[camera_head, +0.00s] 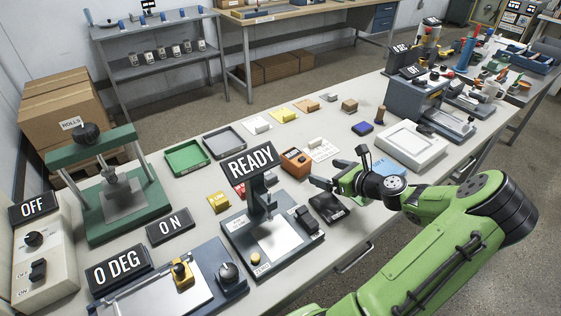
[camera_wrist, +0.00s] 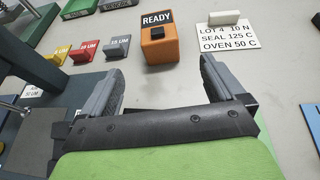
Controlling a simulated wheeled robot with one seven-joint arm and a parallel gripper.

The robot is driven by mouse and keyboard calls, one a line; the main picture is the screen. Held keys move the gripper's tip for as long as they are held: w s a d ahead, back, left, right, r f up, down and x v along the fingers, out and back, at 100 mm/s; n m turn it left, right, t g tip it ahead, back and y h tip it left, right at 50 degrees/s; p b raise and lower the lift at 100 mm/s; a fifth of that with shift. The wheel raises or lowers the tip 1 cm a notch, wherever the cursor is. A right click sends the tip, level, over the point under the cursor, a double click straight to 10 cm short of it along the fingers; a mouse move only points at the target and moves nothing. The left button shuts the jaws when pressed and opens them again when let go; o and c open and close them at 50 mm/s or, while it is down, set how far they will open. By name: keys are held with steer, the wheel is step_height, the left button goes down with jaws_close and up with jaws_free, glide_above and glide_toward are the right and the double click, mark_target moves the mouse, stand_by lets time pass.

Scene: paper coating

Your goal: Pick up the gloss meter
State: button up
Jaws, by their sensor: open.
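The orange box-shaped device, which looks like the gloss meter (camera_head: 294,162), stands upright on the bench just beyond my gripper (camera_head: 338,169). In the wrist view the gloss meter (camera_wrist: 158,50) has a dark knob on its front and a READY sign at its top. My gripper (camera_wrist: 160,70) is open and empty. Its two fingers point toward the device, which lies ahead of the tips and roughly midway between them. The fingers do not touch it.
A lot card (camera_wrist: 228,38) with a pale block lies right of the device. Yellow, red and grey blocks (camera_wrist: 86,52) stand to its left. A dark stand with a READY display (camera_head: 250,162) is close by on the left. A black item (camera_head: 328,207) lies near my gripper.

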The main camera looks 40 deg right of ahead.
mark_target(295, 162)
steer(key=b+x, duration=0.4)
steer(key=x, duration=1.1)
steer(key=shift+s, duration=0.15)
steer(key=shift+c, duration=0.3)
steer(key=c, duration=1.2)
